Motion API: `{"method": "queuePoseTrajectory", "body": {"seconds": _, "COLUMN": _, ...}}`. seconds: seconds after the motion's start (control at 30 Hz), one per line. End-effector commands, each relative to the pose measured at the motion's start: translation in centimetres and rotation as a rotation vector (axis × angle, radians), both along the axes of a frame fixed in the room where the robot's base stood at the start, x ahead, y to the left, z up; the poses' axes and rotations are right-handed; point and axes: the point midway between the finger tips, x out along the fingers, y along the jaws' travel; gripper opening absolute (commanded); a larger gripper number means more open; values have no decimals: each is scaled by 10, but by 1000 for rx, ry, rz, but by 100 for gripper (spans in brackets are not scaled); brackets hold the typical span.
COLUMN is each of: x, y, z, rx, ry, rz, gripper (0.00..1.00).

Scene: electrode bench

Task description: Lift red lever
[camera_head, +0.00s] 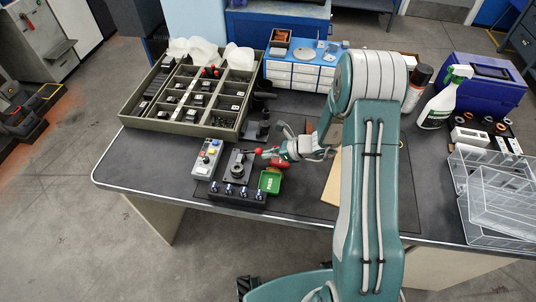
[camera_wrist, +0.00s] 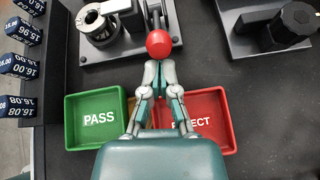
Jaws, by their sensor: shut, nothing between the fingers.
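The red lever's round knob (camera_wrist: 159,43) shows in the wrist view just beyond my fingertips. Its metal-and-black fixture (camera_wrist: 100,28) lies behind and to the left. My gripper (camera_wrist: 158,68) is shut, its two fingers drawn together at the near side of the knob with nothing between them. The tips overlap the knob's lower edge in the picture; I cannot tell whether they touch it. In the head view the red knob (camera_head: 258,151) stands beside the fixture (camera_head: 238,164), and my gripper (camera_head: 268,154) reaches it from the right.
A green PASS tray (camera_wrist: 94,120) and a red REJECT tray (camera_wrist: 205,119) lie below my fingers. A labelled block rack (camera_head: 237,194), a button box (camera_head: 208,158) and a black-knobbed fixture (camera_wrist: 268,25) stand close by. A compartment tray (camera_head: 170,127) fills the back left.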

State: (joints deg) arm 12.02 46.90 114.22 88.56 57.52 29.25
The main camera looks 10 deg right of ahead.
Motion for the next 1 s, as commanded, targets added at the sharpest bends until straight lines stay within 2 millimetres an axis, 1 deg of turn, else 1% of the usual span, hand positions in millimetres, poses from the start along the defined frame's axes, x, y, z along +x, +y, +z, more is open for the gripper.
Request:
{"method": "queuePoseTrajectory", "body": {"seconds": 0.47, "x": 1, "y": 3, "z": 11, "rx": -104, "ry": 34, "rz": 1, "gripper": 0}}
{"method": "queuePoseTrajectory", "body": {"seconds": 1.0, "x": 7, "y": 17, "z": 37, "rx": -417, "ry": 142, "rz": 3, "gripper": 0}}
